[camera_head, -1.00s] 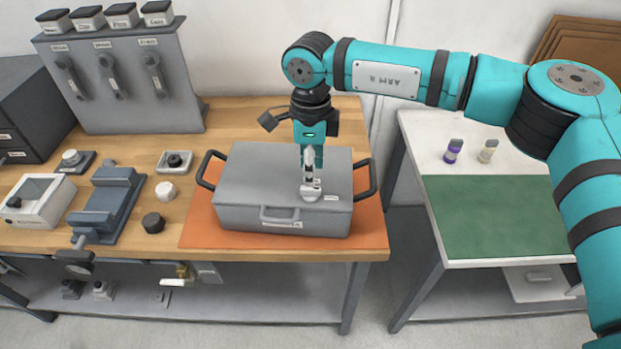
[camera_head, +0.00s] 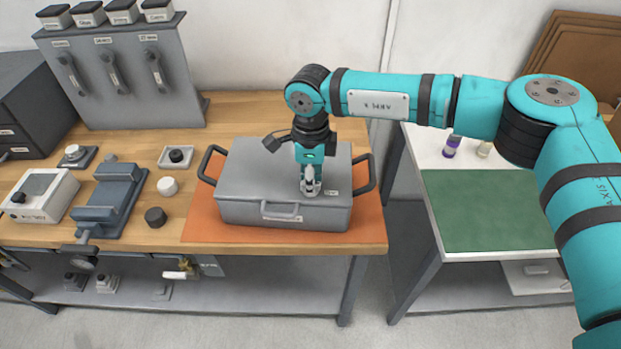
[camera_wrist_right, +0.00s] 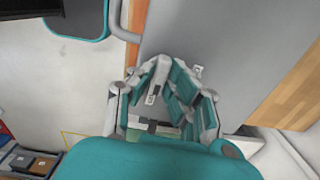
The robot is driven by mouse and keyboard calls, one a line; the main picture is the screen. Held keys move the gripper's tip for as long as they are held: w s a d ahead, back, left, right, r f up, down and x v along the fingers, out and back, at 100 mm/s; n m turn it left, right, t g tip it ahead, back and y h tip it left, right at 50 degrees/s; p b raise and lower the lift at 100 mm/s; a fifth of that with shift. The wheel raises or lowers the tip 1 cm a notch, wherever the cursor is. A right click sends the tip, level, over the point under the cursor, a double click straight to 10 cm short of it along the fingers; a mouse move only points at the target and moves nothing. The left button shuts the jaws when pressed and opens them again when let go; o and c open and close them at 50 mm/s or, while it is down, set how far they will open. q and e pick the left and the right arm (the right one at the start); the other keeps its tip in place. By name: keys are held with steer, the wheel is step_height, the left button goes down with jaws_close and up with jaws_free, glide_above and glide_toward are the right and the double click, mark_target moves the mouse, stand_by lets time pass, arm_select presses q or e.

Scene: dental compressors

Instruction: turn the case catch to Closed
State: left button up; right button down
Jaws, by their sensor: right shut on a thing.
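The grey case (camera_head: 262,180) lies closed on an orange mat (camera_head: 200,226) on the wooden bench. Its catch (camera_head: 311,190) is on the lid towards the right front, beside a small label. My right gripper (camera_head: 310,182) points straight down over the lid and is shut on the catch. In the right wrist view the fingers (camera_wrist_right: 165,95) close around the pale catch (camera_wrist_right: 154,92), with the grey lid (camera_wrist_right: 215,35) behind. The fingers hide part of the catch, and I cannot read its setting. My left gripper is not in view.
Black side handles (camera_head: 364,173) stick out from the case. A vise (camera_head: 110,200), a white box (camera_head: 38,196) and several knobs stand to the left. A side table with a green mat (camera_head: 485,208) and two small bottles stands right, across a gap.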

steer(key=shift+f+n+b, duration=0.2)
steer(key=shift+n+b, duration=0.5)
steer(key=shift+b, duration=0.45)
steer(key=n+b, duration=0.4)
steer(key=shift+n+b, duration=0.9)
steer(key=shift+n, duration=0.2)
steer(key=n+b, duration=0.2)
steer(key=n, duration=0.2)
steer(key=shift+r, duration=0.1)
steer(key=n+b, duration=0.1)
steer(key=n, duration=0.2)
steer(key=shift+r+n+b, duration=0.15)
steer(key=shift+n+b, duration=0.25)
steer(key=shift+n, duration=1.3)
